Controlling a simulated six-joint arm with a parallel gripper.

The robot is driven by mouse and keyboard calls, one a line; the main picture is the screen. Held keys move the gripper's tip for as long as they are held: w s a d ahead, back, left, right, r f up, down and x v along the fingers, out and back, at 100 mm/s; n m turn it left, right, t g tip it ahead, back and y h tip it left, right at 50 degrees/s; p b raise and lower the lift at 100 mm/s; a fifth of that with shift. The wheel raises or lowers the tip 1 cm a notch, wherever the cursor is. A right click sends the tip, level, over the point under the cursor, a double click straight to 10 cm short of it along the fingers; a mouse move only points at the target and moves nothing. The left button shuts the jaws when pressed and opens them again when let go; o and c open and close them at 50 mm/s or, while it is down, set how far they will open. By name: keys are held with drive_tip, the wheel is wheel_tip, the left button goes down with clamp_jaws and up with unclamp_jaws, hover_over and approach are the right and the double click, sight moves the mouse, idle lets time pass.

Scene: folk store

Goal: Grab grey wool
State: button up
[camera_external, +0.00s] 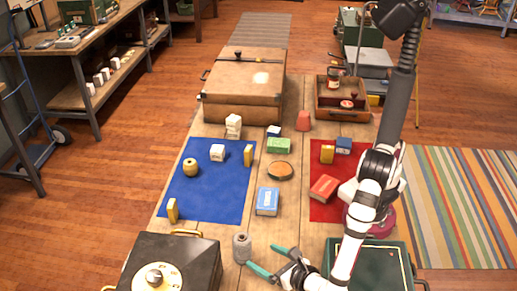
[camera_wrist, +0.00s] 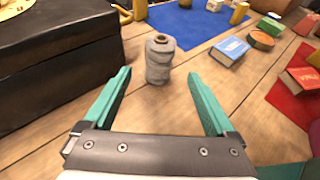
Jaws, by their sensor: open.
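The grey wool (camera_external: 242,248) is a small upright spool standing on the wooden table, just right of a dark box at the front. In the wrist view the grey wool (camera_wrist: 159,60) stands ahead of my gripper, between the lines of the two fingers and beyond their tips. My gripper (camera_external: 272,262) has teal fingers, spread apart and empty, to the right of the wool in the outside view. In the wrist view my gripper (camera_wrist: 160,80) is also open, with bare table between its fingers.
A dark box (camera_external: 200,250) with a round dial stands close left of the wool. A green case (camera_external: 378,257) is at the front right. A blue mat (camera_external: 215,190) and red mat (camera_external: 325,208) hold blocks and books. A blue book (camera_external: 267,201) lies between them.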

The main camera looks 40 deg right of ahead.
sight(240, 244)
drive_tip(key=x, duration=1.1)
drive_tip(key=shift+w+a+f, duration=0.1)
drive_tip(key=shift+w, duration=0.15)
drive_tip(key=c, duration=1.4)
